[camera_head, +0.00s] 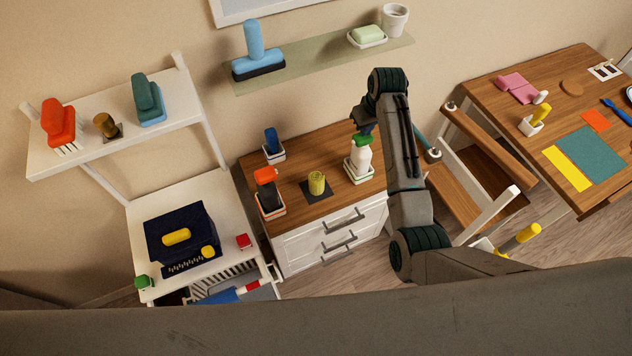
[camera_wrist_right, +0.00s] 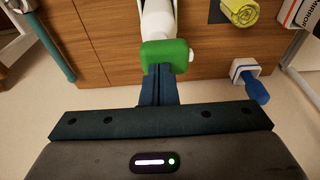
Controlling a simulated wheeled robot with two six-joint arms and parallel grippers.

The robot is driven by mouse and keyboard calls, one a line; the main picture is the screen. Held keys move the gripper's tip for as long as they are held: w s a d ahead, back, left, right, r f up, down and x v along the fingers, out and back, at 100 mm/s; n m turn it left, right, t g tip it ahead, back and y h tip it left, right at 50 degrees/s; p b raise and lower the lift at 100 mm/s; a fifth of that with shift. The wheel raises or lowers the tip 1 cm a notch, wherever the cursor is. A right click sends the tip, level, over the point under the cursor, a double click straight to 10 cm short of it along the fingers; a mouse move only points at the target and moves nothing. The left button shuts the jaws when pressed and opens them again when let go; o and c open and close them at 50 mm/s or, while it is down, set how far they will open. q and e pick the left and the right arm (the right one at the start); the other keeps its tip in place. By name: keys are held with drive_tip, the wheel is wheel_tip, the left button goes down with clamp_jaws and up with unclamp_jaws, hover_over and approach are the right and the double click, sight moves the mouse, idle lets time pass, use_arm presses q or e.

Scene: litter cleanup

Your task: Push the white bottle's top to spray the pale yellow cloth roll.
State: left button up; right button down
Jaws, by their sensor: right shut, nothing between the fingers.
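The white bottle (camera_head: 363,157) with a green top (camera_head: 362,139) stands upright in a small white tray on the wooden cabinet top. In the right wrist view, the green top (camera_wrist_right: 165,55) and part of the white bottle (camera_wrist_right: 158,20) show. The pale yellow cloth roll (camera_head: 317,182) stands on a dark square mat, left of the bottle; it also shows in the right wrist view (camera_wrist_right: 240,10). My right gripper (camera_head: 361,128) is shut and empty, its fingertips right at the green top. I cannot tell whether they touch it. My left gripper is not in view.
A black bottle with an orange top (camera_head: 267,190) and a blue item in a white tray (camera_head: 273,144) share the cabinet top. A wall shelf (camera_head: 315,62) hangs behind. A wooden chair (camera_head: 485,165) and desk (camera_head: 480,90) stand to the right.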

drive_tip(key=shift+f, duration=0.45)
drive_tip(key=shift+r, duration=0.1)
drive_tip(key=shift+r+p, duration=0.55)
drive_tip(key=shift+r, duration=0.5)
drive_tip(key=shift+f, duration=0.1)
